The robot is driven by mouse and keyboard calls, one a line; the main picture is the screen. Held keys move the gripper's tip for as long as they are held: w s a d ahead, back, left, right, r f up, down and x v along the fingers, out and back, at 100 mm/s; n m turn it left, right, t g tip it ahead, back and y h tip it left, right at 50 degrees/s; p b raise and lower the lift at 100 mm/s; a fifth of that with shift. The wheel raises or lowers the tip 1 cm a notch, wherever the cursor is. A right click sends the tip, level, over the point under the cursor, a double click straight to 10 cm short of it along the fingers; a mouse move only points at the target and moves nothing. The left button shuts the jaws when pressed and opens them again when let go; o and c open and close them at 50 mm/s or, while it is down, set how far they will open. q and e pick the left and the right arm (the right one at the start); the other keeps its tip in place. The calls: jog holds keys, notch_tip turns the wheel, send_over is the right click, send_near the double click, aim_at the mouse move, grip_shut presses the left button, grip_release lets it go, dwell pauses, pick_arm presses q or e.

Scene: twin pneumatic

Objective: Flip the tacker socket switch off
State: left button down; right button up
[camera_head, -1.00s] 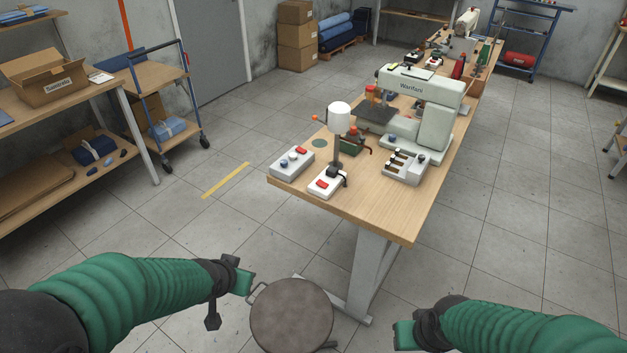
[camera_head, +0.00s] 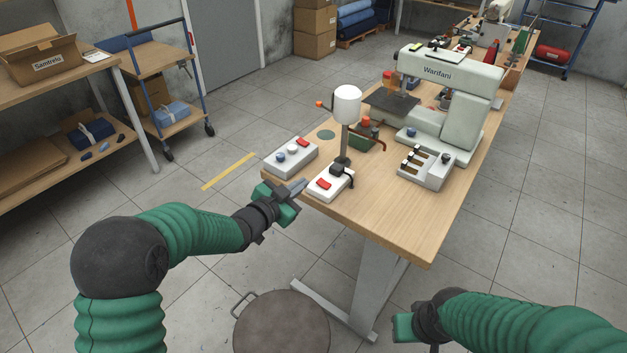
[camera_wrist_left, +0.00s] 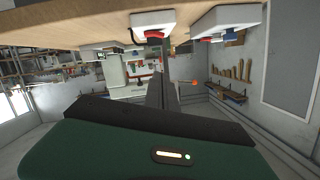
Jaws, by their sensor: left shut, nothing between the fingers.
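A white socket box (camera_head: 333,189) lies near the front left corner of the table, with a red switch (camera_head: 324,184) and a black plug (camera_head: 338,170) in it. I take it for the tacker socket; no label is readable. Which way the switch is tipped cannot be told. My left gripper (camera_head: 301,187) is shut and empty, just left of the box at the table edge. In the left wrist view the box (camera_wrist_left: 148,20) hangs at the top, beyond my shut fingers (camera_wrist_left: 155,42). Whether they touch it is unclear. My right gripper (camera_head: 402,327) is low, away from the table.
A grey box (camera_head: 291,157) with knobs and another red switch stands behind the socket. A post with a white cap (camera_head: 347,104) rises beside it. A sewing machine (camera_head: 445,95) stands farther back. A round stool (camera_head: 282,325) is below. The table's (camera_head: 400,220) front right is clear.

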pick_arm(q)
send_over(316, 188)
jog(key=s+d, duration=0.1)
jog(key=shift+s+f+b, duration=0.2)
jog(key=shift+f+b, duration=0.2)
jog(key=shift+f, duration=0.7)
jog(key=f, duration=0.2)
jog(key=w+a+f, duration=0.1)
jog(key=shift+a+f+b, duration=0.1)
jog(key=shift+f+b, duration=0.1)
jog(key=shift+b, duration=0.1)
jog(key=shift+w+f, duration=0.1)
jog(key=shift+f, duration=0.05)
pick_arm(e)
jog(key=shift+w+d+f, duration=0.1)
jog(key=shift+d+f, duration=0.2)
jog(key=shift+f, duration=0.55)
